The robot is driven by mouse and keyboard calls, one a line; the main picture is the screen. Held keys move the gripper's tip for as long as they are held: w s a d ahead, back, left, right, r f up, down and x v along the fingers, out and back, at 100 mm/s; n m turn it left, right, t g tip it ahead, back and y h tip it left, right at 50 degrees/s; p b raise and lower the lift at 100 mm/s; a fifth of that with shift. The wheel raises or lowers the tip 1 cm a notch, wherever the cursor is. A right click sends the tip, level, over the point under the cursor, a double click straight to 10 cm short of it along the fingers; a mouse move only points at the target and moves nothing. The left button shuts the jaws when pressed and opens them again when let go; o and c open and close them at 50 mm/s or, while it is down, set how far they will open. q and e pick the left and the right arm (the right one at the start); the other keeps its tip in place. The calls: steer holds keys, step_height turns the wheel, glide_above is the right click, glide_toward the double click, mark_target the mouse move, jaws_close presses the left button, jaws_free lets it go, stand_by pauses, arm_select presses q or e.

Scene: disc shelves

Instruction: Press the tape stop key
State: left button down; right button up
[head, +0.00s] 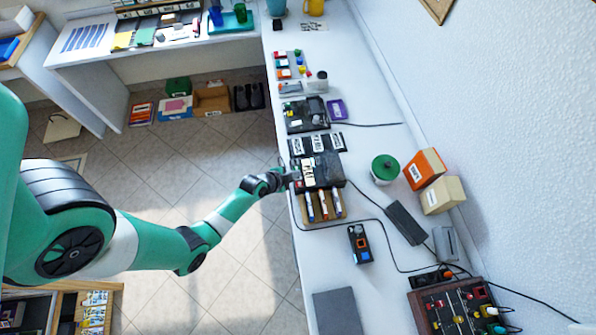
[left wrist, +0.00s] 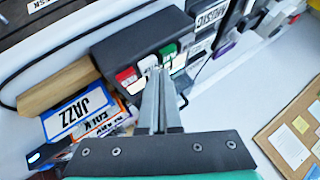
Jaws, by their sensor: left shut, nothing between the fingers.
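The tape player (head: 328,170) is a dark box on the long white counter. In the left wrist view, the tape player (left wrist: 140,42) has a row of keys on its near face: a red key (left wrist: 127,76), a white one and a green key (left wrist: 169,50). I cannot read their labels, so I cannot tell which is stop. My left gripper (head: 292,176) is shut and empty at the player's left side. In the left wrist view, my left gripper (left wrist: 155,75) has its fingertips at the white key between red and green, partly hiding it. I cannot tell whether they touch.
A wooden rack (head: 334,208) of labelled tapes stands against the player. Label cards (head: 320,143) and a green-lidded pot (head: 384,169) are nearby. Cables cross the counter. The floor at left is open.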

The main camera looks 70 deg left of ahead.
arm_select(q)
steer(key=shift+f, duration=0.3)
steer(key=shift+r, duration=0.1)
stand_by(0.3)
steer(key=shift+r+p, duration=0.55)
steer(key=shift+r, duration=0.25)
step_height(320, 180, up, 5)
steer(key=p, duration=0.4)
steer(key=shift+p, duration=0.35)
